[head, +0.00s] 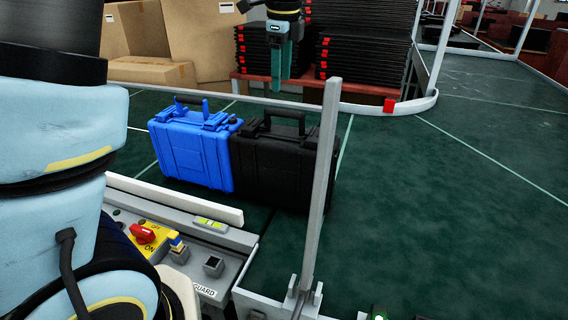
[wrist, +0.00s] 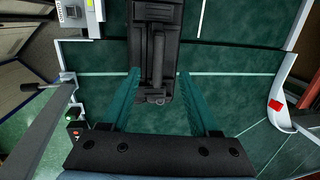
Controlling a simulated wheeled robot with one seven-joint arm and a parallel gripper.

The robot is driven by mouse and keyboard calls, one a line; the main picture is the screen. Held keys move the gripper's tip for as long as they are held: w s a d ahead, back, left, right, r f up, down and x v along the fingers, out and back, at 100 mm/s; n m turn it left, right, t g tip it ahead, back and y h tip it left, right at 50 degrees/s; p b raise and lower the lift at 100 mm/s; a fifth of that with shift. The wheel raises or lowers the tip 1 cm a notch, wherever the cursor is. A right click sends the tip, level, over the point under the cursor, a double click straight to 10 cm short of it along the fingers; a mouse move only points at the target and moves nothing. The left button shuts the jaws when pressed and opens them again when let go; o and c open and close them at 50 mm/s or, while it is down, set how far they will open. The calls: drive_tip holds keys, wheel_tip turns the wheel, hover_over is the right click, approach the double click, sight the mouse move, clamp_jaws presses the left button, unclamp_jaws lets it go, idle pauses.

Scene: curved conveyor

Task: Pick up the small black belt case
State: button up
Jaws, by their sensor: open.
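The black case (head: 262,168) stands upright on the dark green belt, with its handle on top. It is right beside a blue case (head: 190,148), and a grey post hides part of its right side. In the wrist view the black case (wrist: 153,25) shows from above, with its handle end between my fingers in the picture. My gripper (head: 280,82) hangs with fingers down, beyond and above the case in the head view. Its two teal fingers are spread wide in the wrist view (wrist: 158,72), with nothing held between them.
A control panel with a red knob (head: 143,233) and a grey post (head: 321,185) stand at the near belt edge. Cardboard boxes (head: 205,40) and stacked black trays (head: 365,50) are behind. The belt (head: 450,200) to the right is clear.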

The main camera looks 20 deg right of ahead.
drive_tip(key=shift+d+f+m, duration=0.15)
drive_tip(key=shift+d+m, duration=0.15)
drive_tip(key=p, duration=0.1)
hover_over(284, 113)
drive_tip(key=f, duration=0.4)
drive_tip(key=shift+w+d+f, duration=0.15)
drive_tip(key=shift+w+f, duration=0.05)
drive_tip(key=shift+w, duration=0.1)
drive_tip(key=shift+w+f+p, duration=0.1)
drive_tip(key=shift+f+p, duration=1.1)
drive_tip(key=shift+f, duration=1.65)
clamp_jaws()
drive_tip(key=shift+r, duration=0.1)
